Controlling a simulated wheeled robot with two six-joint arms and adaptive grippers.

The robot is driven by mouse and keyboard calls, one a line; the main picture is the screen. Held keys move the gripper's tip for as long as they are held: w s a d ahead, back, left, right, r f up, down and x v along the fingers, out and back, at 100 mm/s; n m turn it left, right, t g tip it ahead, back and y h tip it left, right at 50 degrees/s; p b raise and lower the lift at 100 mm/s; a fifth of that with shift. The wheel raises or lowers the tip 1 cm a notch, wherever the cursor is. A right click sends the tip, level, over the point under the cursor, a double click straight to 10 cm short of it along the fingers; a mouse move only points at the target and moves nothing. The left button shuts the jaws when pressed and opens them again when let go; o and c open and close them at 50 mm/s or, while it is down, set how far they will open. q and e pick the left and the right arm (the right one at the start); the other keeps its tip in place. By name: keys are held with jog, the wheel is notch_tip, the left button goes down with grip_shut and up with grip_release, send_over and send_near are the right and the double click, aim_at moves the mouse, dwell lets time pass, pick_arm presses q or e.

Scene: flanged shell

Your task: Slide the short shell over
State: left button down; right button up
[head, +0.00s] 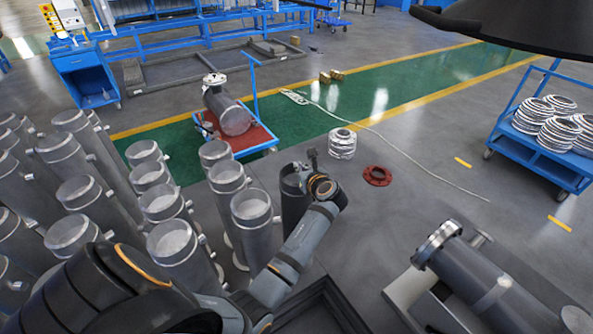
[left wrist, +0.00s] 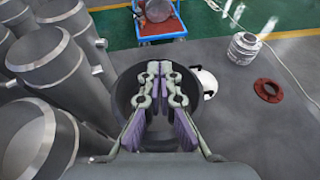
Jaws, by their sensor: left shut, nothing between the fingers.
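A dark, round-mouthed shell (left wrist: 122,100) stands upright below my left gripper (left wrist: 160,72) in the left wrist view. It looks like the short shell. In the head view its dark side (head: 293,214) shows partly behind my left wrist. My left gripper is shut and empty, its fingers over the shell's mouth; whether they touch it I cannot tell. In the head view the fingers are hidden. A longer grey shell with a flange (head: 478,272) lies on a stand at the lower right. My right gripper is not clearly seen.
Several upright grey shells (head: 172,245) crowd the left. A red-topped blue cart (head: 250,140) carries a lying shell. A stack of metal rings (head: 342,144) and a red flange (head: 377,176) lie on the floor. A blue cart (head: 545,150) stands right. Floor between red flange and stand is clear.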

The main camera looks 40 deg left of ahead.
pick_arm(q)
jog(key=shift+w+a+f+b, duration=0.1)
jog(key=shift+f+b, duration=0.2)
jog(key=shift+f, duration=0.55)
jog(key=shift+r+p, duration=0.2)
jog(key=shift+p, duration=0.1)
jog(key=shift+s+f, duration=0.1)
jog(key=shift+s, duration=0.2)
jog(key=shift+s+d+f, duration=0.1)
jog(key=shift+d, duration=0.3)
jog(key=shift+s+d+p, duration=0.1)
jog(key=shift+s+p, duration=0.05)
jog(key=shift+p, duration=0.2)
jog(key=shift+s+d+f+p, duration=0.1)
jog(key=shift+s+d+p, duration=0.1)
jog(key=shift+s+d, duration=0.3)
jog(key=shift+s+d+f+p, duration=0.1)
jog(key=shift+s+d+p, duration=0.15)
jog(key=shift+d, duration=0.35)
jog(key=shift+s+d+r, duration=0.2)
jog(key=shift+w+a+f, duration=0.1)
jog(key=shift+w+a, duration=0.1)
jog(key=shift+w, duration=0.05)
jog(key=shift+w+a+r+p, duration=0.2)
jog(key=shift+r+p, duration=0.4)
jog(key=shift+p, duration=0.6)
pick_arm(e)
jog(key=r, duration=0.1)
jog(key=s+r, duration=0.1)
jog(key=shift+d+r, duration=0.35)
